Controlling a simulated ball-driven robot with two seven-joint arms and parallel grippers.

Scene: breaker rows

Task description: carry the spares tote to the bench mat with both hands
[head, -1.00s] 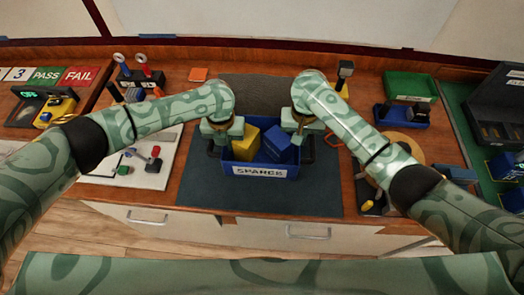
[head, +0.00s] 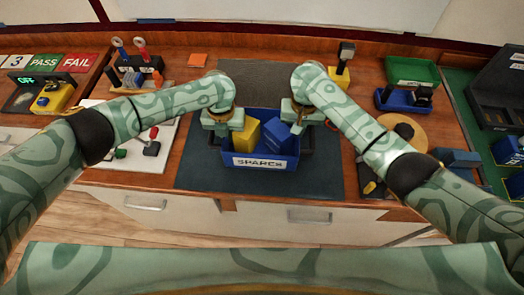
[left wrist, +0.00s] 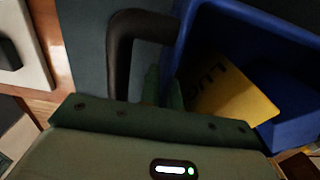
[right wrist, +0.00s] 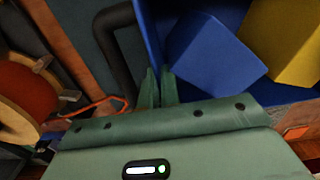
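The spares tote (head: 279,161), a blue open bin with a white label, is level over the dark mat (head: 200,177). I cannot tell whether it touches the mat. It holds a yellow box (head: 246,135) and a blue box (head: 277,136). My left gripper (head: 222,128) is at the tote's left side; the left wrist view shows its fingers (left wrist: 165,90) close together, beside the black handle (left wrist: 119,60) and the tote wall. My right gripper (head: 302,122) is at the right side; its fingers (right wrist: 158,88) are between handle (right wrist: 112,55) and wall. Their grip is hidden.
A white board with switches (head: 135,150) lies left of the mat. To the right are a wooden disc (head: 410,128), a green bin (head: 412,72) and a blue bin (head: 392,103). The mat's front strip is clear, near the bench edge.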

